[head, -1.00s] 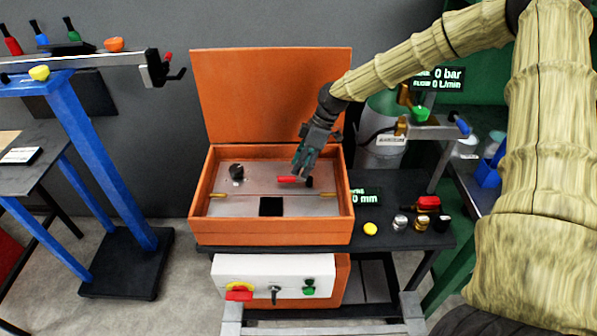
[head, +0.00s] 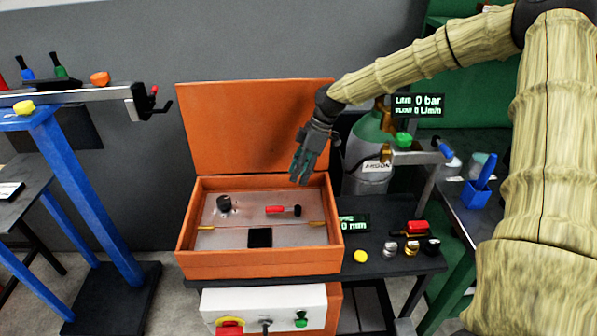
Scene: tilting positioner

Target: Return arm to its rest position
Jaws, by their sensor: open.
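My gripper (head: 299,178) is open and empty. It hangs pointing down above the right rear part of the open orange box (head: 262,263), in front of the raised orange lid (head: 255,130). My arm, in a tan ribbed sleeve, reaches in from the upper right. Inside the box is a metal panel (head: 225,240) with a black knob (head: 224,202), a red-handled lever (head: 284,210) and a dark square opening (head: 260,238). The gripper appears apart from the lever.
A grey-green argon cylinder (head: 371,165) stands right of the lid. A dark table (head: 395,264) holds a yellow button (head: 360,256) and several small parts. A white control panel (head: 262,307) is below the box. A blue stand (head: 85,200) is at left.

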